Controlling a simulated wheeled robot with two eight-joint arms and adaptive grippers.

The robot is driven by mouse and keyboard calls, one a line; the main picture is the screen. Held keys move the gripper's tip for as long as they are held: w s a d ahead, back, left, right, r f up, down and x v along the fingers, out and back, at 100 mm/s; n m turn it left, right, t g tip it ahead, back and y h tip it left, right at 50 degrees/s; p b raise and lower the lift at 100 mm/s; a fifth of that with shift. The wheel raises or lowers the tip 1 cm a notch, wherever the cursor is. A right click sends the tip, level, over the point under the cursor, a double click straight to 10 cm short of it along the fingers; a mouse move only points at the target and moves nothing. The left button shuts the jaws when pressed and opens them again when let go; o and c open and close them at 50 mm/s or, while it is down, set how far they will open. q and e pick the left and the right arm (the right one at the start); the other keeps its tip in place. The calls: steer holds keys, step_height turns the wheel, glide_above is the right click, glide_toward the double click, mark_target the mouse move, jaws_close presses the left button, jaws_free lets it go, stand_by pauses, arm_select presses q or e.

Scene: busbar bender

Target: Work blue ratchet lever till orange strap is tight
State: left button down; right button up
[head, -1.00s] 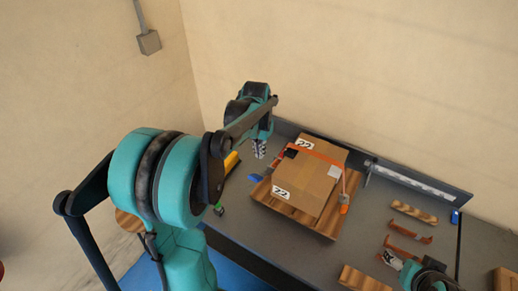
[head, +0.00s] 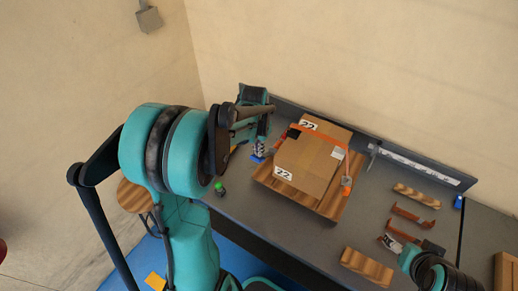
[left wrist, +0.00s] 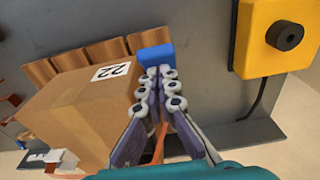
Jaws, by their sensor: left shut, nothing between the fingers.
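A cardboard box (head: 312,165) marked 22 sits on a wooden pallet (head: 322,207), with an orange strap (head: 318,138) over it. The blue lever end (head: 257,159) sticks out left of the box; it also shows in the left wrist view (left wrist: 155,58). My left gripper (head: 259,150) is shut and empty, its fingertips (left wrist: 160,72) right at the blue lever; I cannot tell whether they touch. An orange strip (left wrist: 159,140) shows behind the fingers. The ratchet body is mostly hidden. My right gripper (head: 390,243) is at the lower right; its fingers are too small to judge.
A yellow box with a black knob (left wrist: 288,36) stands close to my left gripper. A small green-topped item (head: 219,188) lies on the grey table. Wooden blocks (head: 417,196) and brown brackets (head: 411,217) lie to the right. A raised rail runs along the back edge.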

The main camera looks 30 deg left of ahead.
arm_select(q)
steer(key=s+f+t+b, duration=0.6)
steer(key=f+t+b, duration=0.1)
steer(key=f+b, duration=0.3)
steer(key=shift+s+f+b, duration=0.4)
steer(key=shift+b, duration=0.25)
arm_select(e)
step_height(320, 180, down, 11)
steer(key=shift+f, duration=0.2)
arm_select(q)
steer(key=shift+s+d+f, duration=0.1)
arm_select(e)
steer(key=shift+s+d, duration=0.1)
